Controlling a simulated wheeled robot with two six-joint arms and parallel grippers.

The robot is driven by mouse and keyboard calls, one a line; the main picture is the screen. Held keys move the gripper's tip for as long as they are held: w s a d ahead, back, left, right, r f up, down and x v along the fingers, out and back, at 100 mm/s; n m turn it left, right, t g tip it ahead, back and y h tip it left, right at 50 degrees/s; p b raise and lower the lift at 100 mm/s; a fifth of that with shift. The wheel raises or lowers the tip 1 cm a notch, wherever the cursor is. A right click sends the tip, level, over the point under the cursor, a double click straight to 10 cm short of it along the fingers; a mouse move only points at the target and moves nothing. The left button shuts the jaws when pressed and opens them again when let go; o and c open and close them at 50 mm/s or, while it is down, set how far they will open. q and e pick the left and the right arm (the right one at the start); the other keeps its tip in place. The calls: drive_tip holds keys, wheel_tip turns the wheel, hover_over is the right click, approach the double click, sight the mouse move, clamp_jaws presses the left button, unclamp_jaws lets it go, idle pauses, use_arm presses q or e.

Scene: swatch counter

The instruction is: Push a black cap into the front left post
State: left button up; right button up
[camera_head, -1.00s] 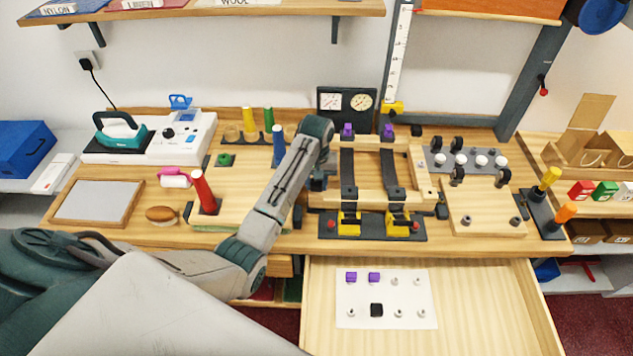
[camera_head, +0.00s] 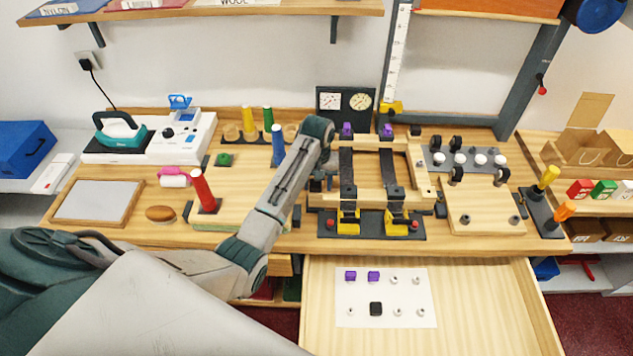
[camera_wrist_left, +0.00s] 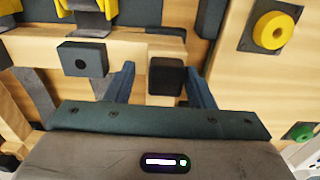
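A wooden frame (camera_head: 378,197) lies on the counter, with purple caps (camera_head: 347,130) on its two back posts. My left gripper (camera_head: 322,182) is low at its front left corner. In the left wrist view a black cap (camera_wrist_left: 167,76) sits at the end of the front rail (camera_wrist_left: 120,48), between the fingers of my left gripper (camera_wrist_left: 160,85). The fingers stand apart, with a visible gap on the cap's left side. How deep the cap sits is hidden. Another black cap (camera_head: 376,309) lies on the white card in the drawer. My right gripper is out of view.
Yellow clamps (camera_head: 348,222) stand along the frame's front edge, and dark straps cross the frame. The open drawer (camera_head: 470,300) holds a white card (camera_head: 350,290) with caps and small pegs. A red cylinder (camera_head: 203,190) stands left of my arm. A pegged board (camera_head: 485,215) lies right.

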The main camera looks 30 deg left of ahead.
sight(316, 183)
use_arm(q)
drive_tip(key=shift+s+a+f, duration=0.1)
drive_tip(key=shift+s+f, duration=0.1)
drive_tip(key=shift+f, duration=0.1)
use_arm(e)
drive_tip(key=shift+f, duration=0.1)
use_arm(q)
drive_tip(key=shift+s+a+f, duration=0.1)
drive_tip(key=shift+a, duration=0.05)
drive_tip(key=shift+c, duration=0.3)
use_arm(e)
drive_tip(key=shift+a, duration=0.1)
use_arm(q)
drive_tip(key=shift+o, duration=0.8)
drive_tip(key=shift+r, duration=0.2)
drive_tip(key=shift+a+r, duration=0.15)
drive_tip(key=shift+r, duration=0.4)
drive_tip(key=shift+a+r, duration=0.15)
drive_tip(key=shift+r, duration=0.4)
drive_tip(key=shift+w+d+r, duration=0.1)
drive_tip(key=shift+d+r, duration=0.05)
drive_tip(key=shift+r, duration=0.45)
drive_tip(key=shift+w+d+r, duration=0.1)
drive_tip(key=shift+r, duration=1.2)
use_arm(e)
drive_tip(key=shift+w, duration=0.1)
